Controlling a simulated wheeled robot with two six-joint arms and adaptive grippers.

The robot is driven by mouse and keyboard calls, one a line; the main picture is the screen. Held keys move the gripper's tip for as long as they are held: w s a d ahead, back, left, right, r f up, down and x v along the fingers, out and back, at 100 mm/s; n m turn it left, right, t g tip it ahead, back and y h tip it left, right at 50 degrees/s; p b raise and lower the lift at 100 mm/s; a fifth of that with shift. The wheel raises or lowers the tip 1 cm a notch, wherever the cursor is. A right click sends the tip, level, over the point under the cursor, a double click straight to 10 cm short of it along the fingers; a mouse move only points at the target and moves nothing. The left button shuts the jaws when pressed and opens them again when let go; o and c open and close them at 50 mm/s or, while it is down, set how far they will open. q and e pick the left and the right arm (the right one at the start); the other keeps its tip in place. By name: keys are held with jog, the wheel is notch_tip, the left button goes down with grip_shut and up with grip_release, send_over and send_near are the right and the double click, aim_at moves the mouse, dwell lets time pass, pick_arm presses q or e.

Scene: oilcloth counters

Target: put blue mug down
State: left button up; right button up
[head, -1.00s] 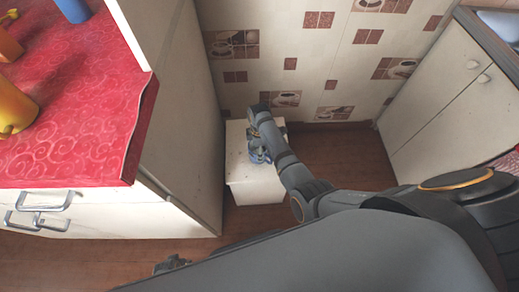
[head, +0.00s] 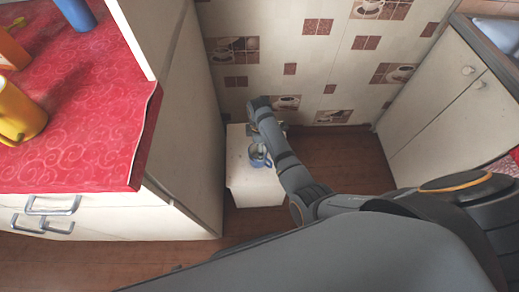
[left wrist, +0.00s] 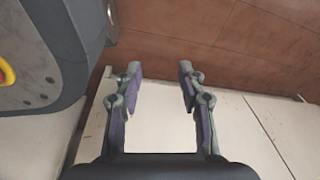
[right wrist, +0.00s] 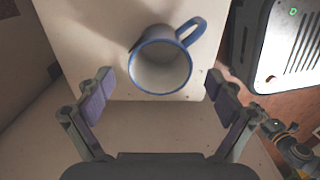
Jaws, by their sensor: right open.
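The blue mug (head: 259,158), with a blue rim, blue handle and pale inside, stands upright on a low white stand (head: 245,183) by the tiled wall. In the right wrist view the mug (right wrist: 162,66) sits just beyond the fingertips, handle to the upper right. My right gripper (right wrist: 161,82) is open and empty, with its fingers spread to either side of the mug's near side and apart from it. My left gripper (left wrist: 160,72) is open and empty in the left wrist view; in the head view it is hidden.
A red-covered counter (head: 95,135) at left holds a yellow mug (head: 18,115), an orange item (head: 10,50) and a blue cup (head: 75,12). A white cabinet (head: 450,85) stands at right. Brown floor (head: 340,165) is clear between the stand and cabinet.

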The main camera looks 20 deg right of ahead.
pick_arm(q)
jog(key=s+p, duration=0.1)
jog(key=s, duration=0.2)
jog(key=shift+s, duration=0.2)
pick_arm(e)
notch_tip(320, 180, up, 6)
jog(key=shift+r, duration=0.25)
